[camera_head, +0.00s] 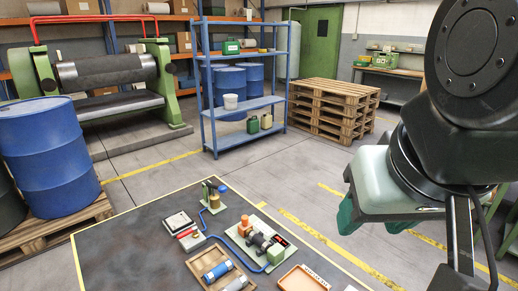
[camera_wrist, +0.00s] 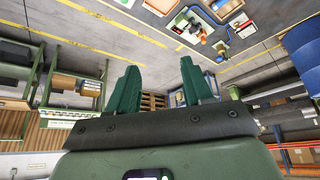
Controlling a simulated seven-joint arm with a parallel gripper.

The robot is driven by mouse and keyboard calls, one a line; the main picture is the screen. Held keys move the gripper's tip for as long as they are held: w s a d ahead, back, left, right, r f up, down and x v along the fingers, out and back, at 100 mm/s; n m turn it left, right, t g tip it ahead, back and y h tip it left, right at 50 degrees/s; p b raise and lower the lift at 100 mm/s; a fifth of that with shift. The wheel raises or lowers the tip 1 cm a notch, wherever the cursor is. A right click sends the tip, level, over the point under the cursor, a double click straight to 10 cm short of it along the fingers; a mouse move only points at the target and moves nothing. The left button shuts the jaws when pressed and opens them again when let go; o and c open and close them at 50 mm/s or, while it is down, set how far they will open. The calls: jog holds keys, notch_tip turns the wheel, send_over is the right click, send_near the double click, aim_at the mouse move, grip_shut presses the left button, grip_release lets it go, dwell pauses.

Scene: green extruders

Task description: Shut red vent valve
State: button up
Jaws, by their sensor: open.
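A small red handle (camera_head: 186,234), which may be the red vent valve, shows on a small block assembly on the dark table (camera_head: 130,236). It is too small to tell whether it is open or shut. A blue hose runs from beside it to a green-and-grey device (camera_head: 262,243) with an orange block. My gripper (camera_head: 372,226) has green fingers and is raised at the right, well apart from the table items. In the wrist view my gripper (camera_wrist: 159,70) is open, with nothing between its fingers. The table shows there small and upside down at the top.
The table also holds a wooden tray (camera_head: 204,256) with blue and grey cylinders, a dark-topped scale-like box (camera_head: 178,221) and an orange-rimmed tray (camera_head: 301,279).

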jog(key=w+a+n, duration=0.1)
jog(key=w, duration=0.1)
jog(key=w+a+r+n, duration=0.1)
jog(key=w, duration=0.1)
jog(key=w+r+n, duration=0.1)
jog(key=w+n, duration=0.1)
jog(key=shift+w+a+g, duration=0.35)
jog(key=shift+a+g, duration=0.05)
jog(key=shift+c, duration=0.3)
jog(key=w+a+n, duration=0.4)
jog(key=w, duration=0.3)
jog(key=n+g+y, duration=0.5)
jog(key=n+g, duration=0.2)
jog(key=n, duration=1.2)
send_over(186, 232)
jog(key=w+d, duration=0.2)
jog(key=d, duration=0.3)
notch_tip(186, 232, down, 32)
jog(key=x, duration=1)
jog(key=shift+r, duration=0.1)
grip_shut()
